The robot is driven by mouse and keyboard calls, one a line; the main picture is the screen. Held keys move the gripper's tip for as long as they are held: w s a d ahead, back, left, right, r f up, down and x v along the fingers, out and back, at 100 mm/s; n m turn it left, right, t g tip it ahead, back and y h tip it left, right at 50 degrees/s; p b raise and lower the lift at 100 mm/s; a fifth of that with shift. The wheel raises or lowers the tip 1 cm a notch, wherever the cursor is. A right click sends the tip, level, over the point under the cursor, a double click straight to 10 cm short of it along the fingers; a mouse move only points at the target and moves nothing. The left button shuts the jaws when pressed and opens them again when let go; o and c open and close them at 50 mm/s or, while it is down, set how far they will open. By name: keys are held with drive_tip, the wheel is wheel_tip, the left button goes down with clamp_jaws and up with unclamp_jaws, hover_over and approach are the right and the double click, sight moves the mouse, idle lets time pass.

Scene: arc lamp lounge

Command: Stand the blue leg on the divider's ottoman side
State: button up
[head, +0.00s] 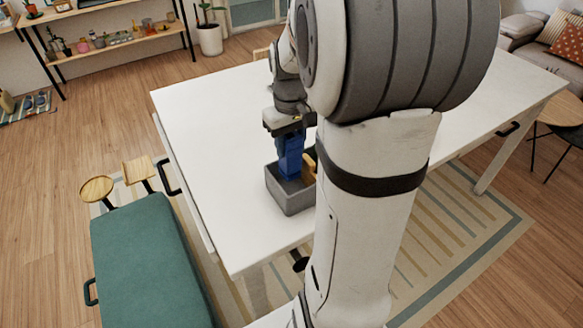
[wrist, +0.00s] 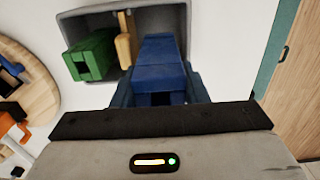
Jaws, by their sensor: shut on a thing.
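The blue leg (head: 290,158) is upright in my gripper (head: 289,140), which is shut on it. In the wrist view the leg (wrist: 160,62) runs down between my gripper's fingers (wrist: 158,84) into a grey open box (head: 290,203). Its lower end is at the ottoman side of the tan divider (wrist: 125,42); I cannot tell whether it touches the box floor. The divider also shows in the head view (head: 309,162), just right of the leg. A green piece (wrist: 90,57) is on the divider's other side. The teal ottoman (head: 145,260) stands left of the table.
The box stands on the white table (head: 210,140), whose left part is bare. A round wooden board (wrist: 38,92) with small orange and dark blue pieces lies beside the box in the wrist view. My arm hides much of the table's middle and right in the head view.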

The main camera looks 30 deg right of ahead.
sight(291, 165)
drive_tip(key=shift+s+f, duration=0.1)
drive_tip(key=shift+f, duration=3.45)
drive_tip(key=shift+f, duration=0.2)
drive_tip(key=o, duration=0.9)
drive_tip(key=shift+c, duration=0.2)
drive_tip(key=shift+r, duration=0.1)
